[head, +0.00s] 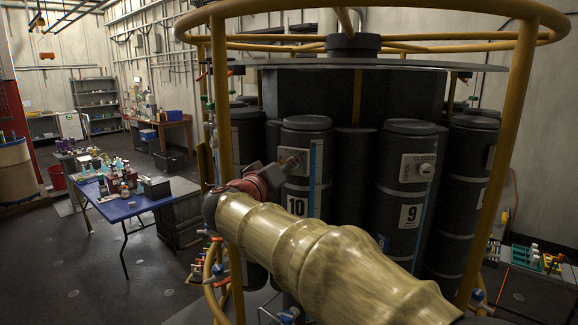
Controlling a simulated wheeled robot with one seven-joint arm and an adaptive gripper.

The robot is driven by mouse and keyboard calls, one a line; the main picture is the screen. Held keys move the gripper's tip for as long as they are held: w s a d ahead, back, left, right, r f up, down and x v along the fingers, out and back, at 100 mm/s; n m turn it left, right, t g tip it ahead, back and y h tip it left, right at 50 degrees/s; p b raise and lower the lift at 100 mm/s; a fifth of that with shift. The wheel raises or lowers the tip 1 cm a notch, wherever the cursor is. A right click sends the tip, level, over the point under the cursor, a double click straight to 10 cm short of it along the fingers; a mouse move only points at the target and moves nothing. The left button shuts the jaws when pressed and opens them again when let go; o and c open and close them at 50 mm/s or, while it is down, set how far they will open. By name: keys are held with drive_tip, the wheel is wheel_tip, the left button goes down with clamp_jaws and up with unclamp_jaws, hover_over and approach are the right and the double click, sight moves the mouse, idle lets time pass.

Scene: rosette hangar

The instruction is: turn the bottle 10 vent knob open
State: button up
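Bottle 10 (306,136) is a dark upright cylinder in the rack, with a white "10" label (296,206) and a blue strip on its right side. A pale plate (301,153) sits above the label. My arm reaches across from the lower right, and my gripper (285,166) is in front of this plate, close to it or touching; I cannot tell which. A small brassy part shows at the plate beside the gripper's end. The vent knob is not clearly seen there. The fingers are too small and dark to read as open or shut.
Bottle 9 (408,150), with its own plate and pale knob (426,170), stands right of bottle 10. A yellow tubular frame (502,150) surrounds the bottles. A blue table (125,208) with small items stands at left. Dark floor (75,275) is open at lower left.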

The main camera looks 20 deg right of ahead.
clamp_jaws()
drive_tip(key=shift+f+n+p, duration=0.15)
drive_tip(key=shift+n+p, duration=0.05)
drive_tip(key=shift+n, duration=4.05)
drive_tip(key=shift+f+n+p, duration=0.1)
drive_tip(key=shift+n+p, duration=0.05)
drive_tip(key=shift+n, duration=4.1)
drive_tip(key=shift+f, duration=0.1)
drive_tip(key=o, duration=1)
unclamp_jaws()
drive_tip(key=shift+o, duration=0.2)
